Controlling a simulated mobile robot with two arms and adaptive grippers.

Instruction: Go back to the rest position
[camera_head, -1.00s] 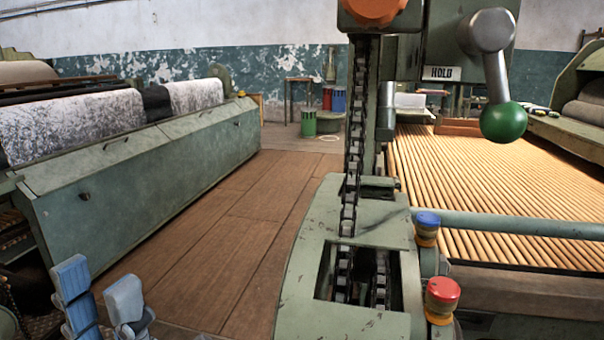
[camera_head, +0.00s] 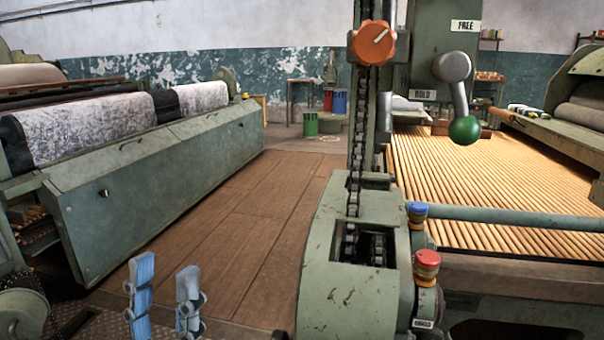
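My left gripper (camera_head: 165,268) is at the lower left of the head view, with its two pale blue fingers pointing up. The fingers stand apart with an empty gap between them, so it is open and holds nothing. Wooden floorboards lie behind it in the picture, and it appears clear of the machines. My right gripper is not in view. The task names no object to handle.
A green machine with a hanging chain (camera_head: 355,190) stands at centre. Its green-knobbed lever (camera_head: 465,130) hangs down; an orange dial (camera_head: 373,45) is beside it. A slatted bed (camera_head: 470,185) lies right, a long green machine (camera_head: 160,180) left. The wooden floor (camera_head: 235,215) between is clear.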

